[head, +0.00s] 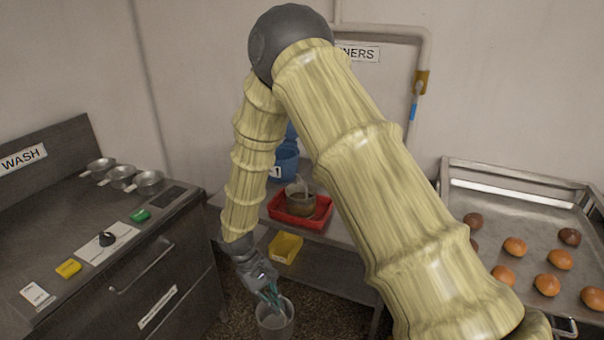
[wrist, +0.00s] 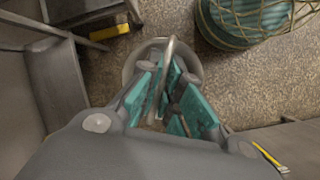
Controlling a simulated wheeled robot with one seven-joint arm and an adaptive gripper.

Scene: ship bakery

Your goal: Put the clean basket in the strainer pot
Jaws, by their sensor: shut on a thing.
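My gripper (head: 268,292) is low over the floor between the wash counter and the bench, its teal fingers pointing down. In the wrist view the fingers (wrist: 170,105) are shut on the thin arched handle (wrist: 172,62) of a round grey basket (head: 275,320), which hangs below them. The basket's grey rim also shows in the wrist view (wrist: 197,62); its inside is mostly hidden. A pot (head: 300,200) with brown contents and an upright piece stands in a red tray (head: 318,219) on the bench. I cannot tell whether it is the strainer pot.
The wash counter (head: 55,215) with several small pans stands left. A blue bin (head: 286,162) is behind my arm, and a yellow bin (head: 285,248) sits below the red tray. A bun tray (head: 525,215) is right. A teal netted drum (wrist: 245,18) stands on the floor.

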